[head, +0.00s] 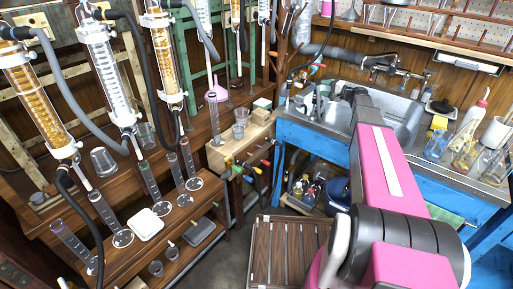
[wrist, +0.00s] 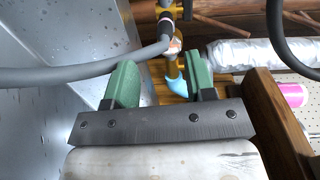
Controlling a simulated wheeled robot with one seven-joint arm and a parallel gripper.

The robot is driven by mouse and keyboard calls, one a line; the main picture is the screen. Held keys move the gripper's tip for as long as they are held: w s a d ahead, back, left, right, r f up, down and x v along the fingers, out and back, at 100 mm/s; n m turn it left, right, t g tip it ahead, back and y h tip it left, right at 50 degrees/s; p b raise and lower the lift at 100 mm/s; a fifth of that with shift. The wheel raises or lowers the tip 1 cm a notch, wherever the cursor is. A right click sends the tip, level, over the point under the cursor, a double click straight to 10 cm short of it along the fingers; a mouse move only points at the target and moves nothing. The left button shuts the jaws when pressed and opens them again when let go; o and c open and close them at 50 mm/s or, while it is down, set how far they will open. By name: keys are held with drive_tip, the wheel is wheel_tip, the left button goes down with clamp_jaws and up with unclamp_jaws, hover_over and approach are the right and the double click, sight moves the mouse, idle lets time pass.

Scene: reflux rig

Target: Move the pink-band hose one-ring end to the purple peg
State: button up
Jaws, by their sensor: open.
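My gripper (wrist: 163,84) is open in the wrist view, its two green fingers apart with nothing held between them. A grey hose (wrist: 85,76) runs from the left, just beyond the left finger, and bends up to a fitting ahead of the fingers. A light-blue tip (wrist: 177,86) shows between the fingers, farther off. I cannot make out a pink band on this hose or which end has one ring. In the head view my gripper is too small and hidden to read, beyond my pink arm. I cannot identify the purple peg with certainty.
The sink (head: 400,108) lies beside my arm in the head view. A wooden block with coloured-tipped pegs (head: 247,172) stands left of it. Glass condensers (head: 108,72) with hoses fill the left. In the wrist view a wooden post (wrist: 275,125) stands close to the right finger.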

sight(309, 83)
drive_tip(key=shift+w+a+m+t, duration=0.15)
drive_tip(key=shift+w+m+t, duration=0.15)
drive_tip(key=shift+w, duration=0.25)
drive_tip(key=shift+a, duration=0.1)
drive_tip(key=shift+x, duration=4.4)
drive_tip(key=shift+r, duration=0.1)
clamp_jaws()
drive_tip(key=shift+s, duration=0.1)
